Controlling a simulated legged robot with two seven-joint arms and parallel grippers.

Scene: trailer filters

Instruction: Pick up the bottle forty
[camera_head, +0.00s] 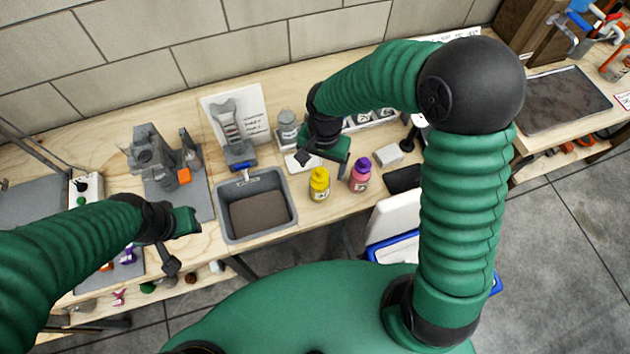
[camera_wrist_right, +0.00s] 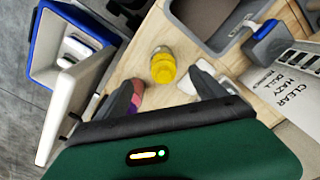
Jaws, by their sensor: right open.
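A yellow bottle (camera_head: 319,185) stands on the wooden bench, right of the grey bin. A pink bottle with a purple cap (camera_head: 360,175) stands just right of it. A grey bottle (camera_head: 288,126) stands farther back. I cannot read a forty on any of them. My right gripper (camera_head: 322,162) is open and empty, above the bench behind the yellow and pink bottles. In the right wrist view the yellow bottle (camera_wrist_right: 163,66) shows beyond the gap between the fingers, and the pink bottle (camera_wrist_right: 137,92) is partly hidden by one finger. My left gripper (camera_head: 186,221) is over the bench's front left; its jaws are unclear.
The grey bin (camera_head: 257,235) with a brown bottom is left of the bottles. A white sign (camera_head: 236,112) and a grey tool stand behind it. A small white box (camera_head: 388,155) lies right of the pink bottle. A white and blue container (camera_head: 395,225) is at the front edge.

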